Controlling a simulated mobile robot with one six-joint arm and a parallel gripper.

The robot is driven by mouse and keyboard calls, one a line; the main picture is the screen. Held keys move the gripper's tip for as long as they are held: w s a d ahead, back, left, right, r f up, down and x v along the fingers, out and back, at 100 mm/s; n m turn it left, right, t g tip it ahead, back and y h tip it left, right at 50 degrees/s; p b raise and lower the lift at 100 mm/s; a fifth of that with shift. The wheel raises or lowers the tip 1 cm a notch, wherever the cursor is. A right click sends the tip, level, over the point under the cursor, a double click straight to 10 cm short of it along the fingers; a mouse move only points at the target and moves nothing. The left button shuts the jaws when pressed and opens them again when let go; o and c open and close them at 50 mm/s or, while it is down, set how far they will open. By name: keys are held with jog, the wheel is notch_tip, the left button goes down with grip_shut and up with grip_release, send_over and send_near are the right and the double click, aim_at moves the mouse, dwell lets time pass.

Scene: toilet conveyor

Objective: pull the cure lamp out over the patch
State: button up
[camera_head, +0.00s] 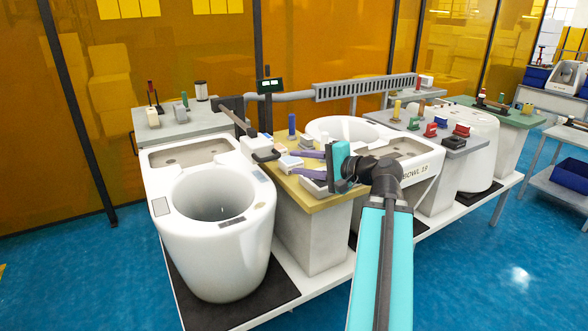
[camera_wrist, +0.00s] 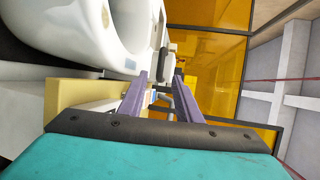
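What looks like the cure lamp is a white box-shaped head (camera_head: 256,146) with a black handle (camera_head: 268,155), at the end of a dark arm (camera_head: 232,115) from the back. It sits at the right rear edge of the left white toilet bowl (camera_head: 212,255). Several small patches lie on that bowl: a pale grey one (camera_head: 160,206) on the left rim and a grey one (camera_head: 236,221) at the front. I cannot tell which is the task's patch. My gripper (camera_head: 289,160) is open, its purple fingers pointing left, apart from the handle. The fingers also show in the wrist view (camera_wrist: 161,75), with nothing gripped.
A yellow-topped stand (camera_head: 312,203) under my gripper carries small white boxes and a blue cylinder (camera_head: 292,126). A second bowl (camera_head: 425,185) stands to the right. A grey table (camera_head: 190,125) is behind left. Floor (camera_head: 80,250) at the left front is clear.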

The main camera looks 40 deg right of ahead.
jog(key=shift+b+v, duration=0.85)
jog(key=shift+v, duration=0.4)
